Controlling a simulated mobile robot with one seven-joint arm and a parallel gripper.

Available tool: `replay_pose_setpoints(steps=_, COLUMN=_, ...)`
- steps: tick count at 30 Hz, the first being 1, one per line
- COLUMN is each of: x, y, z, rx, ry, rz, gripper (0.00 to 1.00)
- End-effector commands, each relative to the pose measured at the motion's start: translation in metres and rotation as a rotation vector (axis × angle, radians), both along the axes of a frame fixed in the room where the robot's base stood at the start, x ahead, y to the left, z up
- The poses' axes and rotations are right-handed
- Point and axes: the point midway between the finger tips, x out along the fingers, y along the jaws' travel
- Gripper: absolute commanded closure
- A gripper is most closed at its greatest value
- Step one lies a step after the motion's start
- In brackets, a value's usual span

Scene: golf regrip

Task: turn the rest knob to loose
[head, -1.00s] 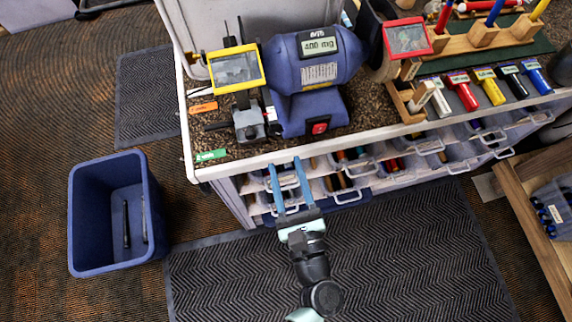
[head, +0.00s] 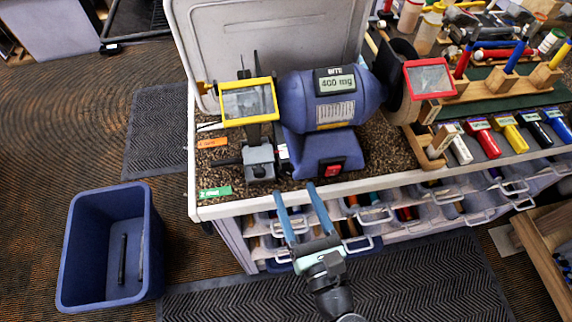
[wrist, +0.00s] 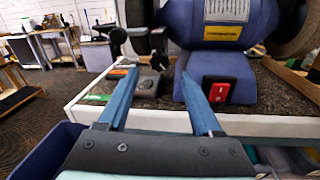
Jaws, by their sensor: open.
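The blue bench grinder (head: 325,98) stands on the bench with its tool rest, a grey block (head: 259,162), at its left under a yellow-framed shield. My gripper (head: 295,191) is open and empty at the bench's front edge, right of and nearer than the rest. Its fingers also show in the wrist view (wrist: 160,72).
An orange tag (head: 212,143) and a green tag (head: 215,192) lie left of the rest; their lettering is unreadable. A red switch (head: 333,167) is on the grinder base. A blue bin (head: 75,250) stands on the floor at left. Drawers (head: 440,205) line the bench front.

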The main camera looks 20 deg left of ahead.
Motion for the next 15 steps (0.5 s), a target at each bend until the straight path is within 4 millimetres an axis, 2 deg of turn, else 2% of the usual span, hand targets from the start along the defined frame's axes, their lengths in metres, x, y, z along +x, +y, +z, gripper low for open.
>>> replay_pose_setpoints(steps=3, x=0.020, y=0.018, z=0.002, rx=0.002, ry=-0.002, rz=0.003, gripper=0.34)
replay_pose_setpoints(steps=7, x=0.036, y=0.032, z=0.002, rx=-0.001, ry=-0.002, rz=0.001, gripper=0.34)
replay_pose_setpoints(steps=15, x=0.051, y=0.044, z=0.000, rx=-0.001, ry=-0.001, rz=-0.001, gripper=0.34)
